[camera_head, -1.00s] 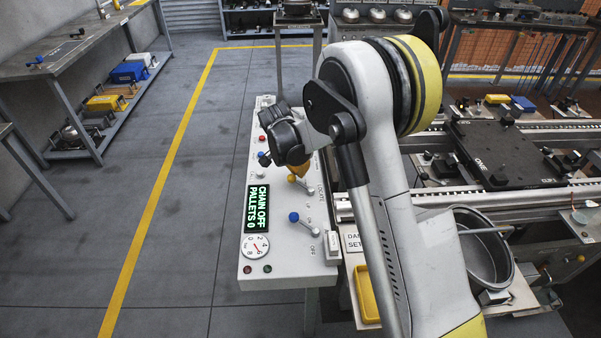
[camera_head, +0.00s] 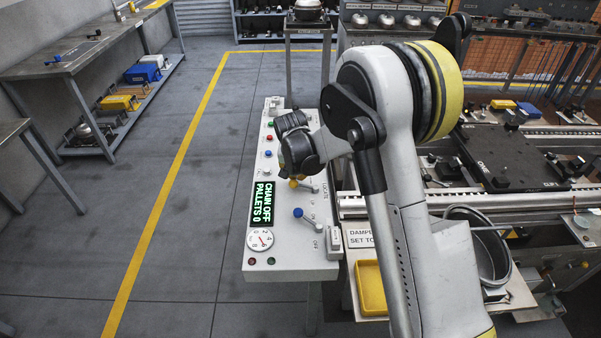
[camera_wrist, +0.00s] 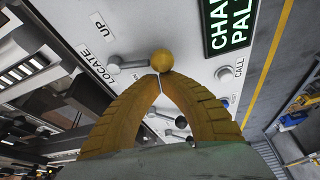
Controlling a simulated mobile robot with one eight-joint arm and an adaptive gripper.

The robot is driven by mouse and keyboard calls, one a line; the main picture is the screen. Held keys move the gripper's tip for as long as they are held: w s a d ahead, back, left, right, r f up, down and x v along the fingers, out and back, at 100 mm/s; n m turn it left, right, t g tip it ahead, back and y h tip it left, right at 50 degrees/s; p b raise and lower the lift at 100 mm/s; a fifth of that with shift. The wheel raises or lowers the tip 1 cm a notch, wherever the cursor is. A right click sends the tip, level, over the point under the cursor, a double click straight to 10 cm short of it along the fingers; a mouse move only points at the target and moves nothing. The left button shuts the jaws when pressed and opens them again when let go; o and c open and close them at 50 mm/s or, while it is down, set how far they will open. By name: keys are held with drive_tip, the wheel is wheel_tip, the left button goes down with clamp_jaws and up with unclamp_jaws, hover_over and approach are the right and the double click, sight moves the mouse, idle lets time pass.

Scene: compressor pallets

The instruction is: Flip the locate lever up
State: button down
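The locate lever has a yellow ball knob (camera_wrist: 162,61) and a grey shaft (camera_wrist: 132,64) on the white control panel (camera_wrist: 165,22). In the wrist view its shaft runs sideways from the pivot beside the LOCATE label, and the UP label (camera_wrist: 98,24) is above the pivot. My gripper (camera_wrist: 158,76) has its two yellow fingers brought together at the tips, right beside the knob. I cannot tell whether they touch it. Nothing shows between the tips. In the head view the yellow knob (camera_head: 293,183) shows just below my wrist, which mostly hides the fingers.
A second lever with a blue knob (camera_head: 298,212) is nearer on the panel. A green-lit display (camera_head: 262,203) reads CHAIN OFF, PALLETS 0. A gauge (camera_head: 260,239) sits below it. The conveyor with a dark pallet (camera_head: 500,155) is right. The floor left of the panel is clear.

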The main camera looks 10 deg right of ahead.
sight(295, 184)
drive_tip(key=n, duration=0.1)
drive_tip(key=s+n+y, duration=0.1)
drive_tip(key=shift+s+a+n, duration=0.2)
drive_tip(key=shift+a+n, duration=0.2)
drive_tip(key=n, duration=0.1)
drive_tip(key=s+n+y, duration=0.1)
drive_tip(key=shift+s+a+n, duration=0.2)
drive_tip(key=shift+s+n, duration=0.05)
drive_tip(key=shift+n, duration=0.05)
drive_tip(key=shift+s, duration=0.4)
